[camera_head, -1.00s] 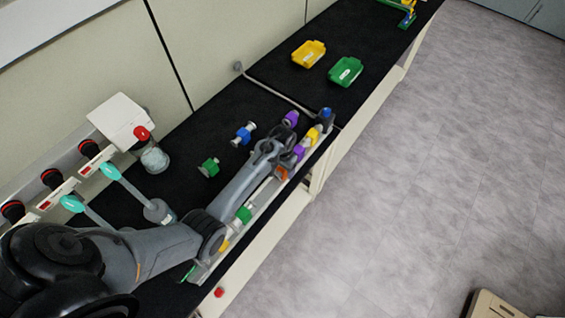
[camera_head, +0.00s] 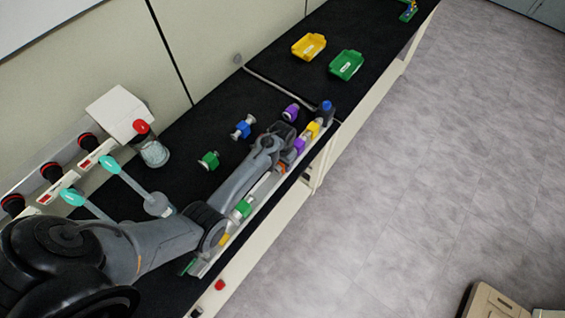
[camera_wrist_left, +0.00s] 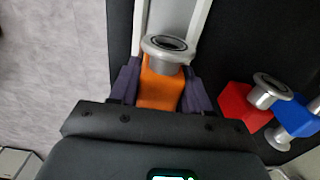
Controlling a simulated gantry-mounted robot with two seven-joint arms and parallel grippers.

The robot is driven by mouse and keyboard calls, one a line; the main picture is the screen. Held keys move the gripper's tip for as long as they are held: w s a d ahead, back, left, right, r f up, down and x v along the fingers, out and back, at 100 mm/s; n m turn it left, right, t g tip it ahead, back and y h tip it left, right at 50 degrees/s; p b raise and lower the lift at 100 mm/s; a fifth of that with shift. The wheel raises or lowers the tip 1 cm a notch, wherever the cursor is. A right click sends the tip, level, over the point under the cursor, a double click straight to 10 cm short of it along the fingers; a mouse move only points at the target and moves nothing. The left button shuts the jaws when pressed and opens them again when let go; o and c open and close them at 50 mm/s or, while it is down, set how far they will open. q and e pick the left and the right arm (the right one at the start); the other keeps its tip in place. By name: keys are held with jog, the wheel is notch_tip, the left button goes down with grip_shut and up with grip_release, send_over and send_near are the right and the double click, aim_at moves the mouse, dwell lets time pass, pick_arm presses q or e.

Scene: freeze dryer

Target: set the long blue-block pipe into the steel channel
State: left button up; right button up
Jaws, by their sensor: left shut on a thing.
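My left gripper (camera_head: 288,138) is over the steel channel (camera_head: 262,208) along the bench's front edge. In the left wrist view, the gripper (camera_wrist_left: 160,85) is shut on an orange block (camera_wrist_left: 160,88) with a silver flange, at the channel (camera_wrist_left: 174,20). A blue block with silver ends (camera_head: 242,128) lies on the black bench, left of the gripper and outside the channel. A blue block (camera_wrist_left: 293,116) also shows in the wrist view beside a red block (camera_wrist_left: 240,105); I cannot tell if it is the same piece. My right gripper is not in view.
Green (camera_head: 242,208) and yellow (camera_head: 313,129) blocks sit along the channel. A green-block piece (camera_head: 208,160) and a purple one (camera_head: 291,112) lie on the bench. Yellow (camera_head: 308,46) and green (camera_head: 346,65) trays stand further back. A glass jar (camera_head: 154,153) stands at left.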

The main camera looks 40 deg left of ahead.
pick_arm(q)
jog(key=shift+w, duration=0.1)
dwell(0.6)
jog(key=o, duration=1.3)
notch_tip(320, 180, up, 11)
jog(key=shift+f+p, duration=0.1)
jog(key=shift+p, duration=0.35)
